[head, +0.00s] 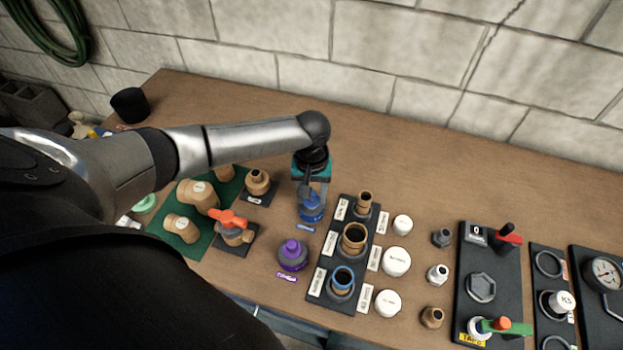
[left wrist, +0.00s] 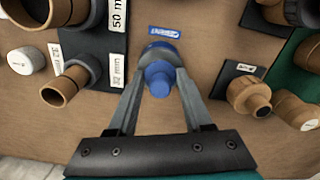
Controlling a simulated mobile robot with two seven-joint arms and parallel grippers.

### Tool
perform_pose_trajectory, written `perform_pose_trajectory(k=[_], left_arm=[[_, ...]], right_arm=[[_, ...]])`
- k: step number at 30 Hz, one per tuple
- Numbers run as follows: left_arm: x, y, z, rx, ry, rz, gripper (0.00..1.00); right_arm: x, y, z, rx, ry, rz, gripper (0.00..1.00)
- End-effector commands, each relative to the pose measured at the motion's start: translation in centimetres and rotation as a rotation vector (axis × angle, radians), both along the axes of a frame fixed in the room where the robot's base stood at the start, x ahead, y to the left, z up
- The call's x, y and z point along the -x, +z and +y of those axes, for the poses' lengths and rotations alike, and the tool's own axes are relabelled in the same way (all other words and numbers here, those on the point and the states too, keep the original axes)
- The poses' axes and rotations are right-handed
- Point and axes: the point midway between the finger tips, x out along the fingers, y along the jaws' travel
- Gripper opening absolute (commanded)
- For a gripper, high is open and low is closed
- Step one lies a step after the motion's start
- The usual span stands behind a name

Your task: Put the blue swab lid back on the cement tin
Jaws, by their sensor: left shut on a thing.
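The blue swab lid (head: 312,203) is between the fingers of my left gripper (head: 309,192), which comes down on it from above. In the left wrist view the lid's blue knob (left wrist: 158,78) shows between the two fingertips (left wrist: 160,88). A grey-blue round rim, seemingly the cement tin (left wrist: 163,54), shows beneath the lid. The lid looks to be at the tin's top, but whether it is fully seated I cannot tell. The tin stands upright behind a small blue label (head: 305,228). My right gripper is not in view.
A purple-topped tin (head: 292,255) stands in front. To the right is a black rack of pipe sockets (head: 323,290) with white caps (head: 397,262) beside it. Brown fittings on a green mat (head: 190,240) lie left. The table behind the tin is clear up to the block wall.

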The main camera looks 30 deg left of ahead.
Motion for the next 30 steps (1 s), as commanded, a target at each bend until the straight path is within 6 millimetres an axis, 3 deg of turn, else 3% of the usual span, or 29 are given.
perform_pose_trajectory(k=[7,8,16,22,26,30], left_arm=[[0.00,-0.06,-0.02,0.000,0.000,0.000,0.15],[0.00,-0.06,-0.01,0.000,0.000,0.000,0.53],[0.00,-0.05,-0.02,0.000,0.000,0.000,0.83],[0.00,-0.05,-0.01,0.000,0.000,0.000,0.85],[0.01,-0.05,-0.02,0.000,0.000,0.001,1.00],[0.01,-0.05,0.00,0.000,0.000,0.000,1.00]], right_arm=[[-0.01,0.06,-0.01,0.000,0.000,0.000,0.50],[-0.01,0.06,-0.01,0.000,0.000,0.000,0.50],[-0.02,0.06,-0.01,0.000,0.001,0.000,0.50],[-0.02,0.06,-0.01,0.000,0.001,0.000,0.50],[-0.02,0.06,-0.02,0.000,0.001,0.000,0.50],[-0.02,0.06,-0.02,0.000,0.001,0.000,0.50]])
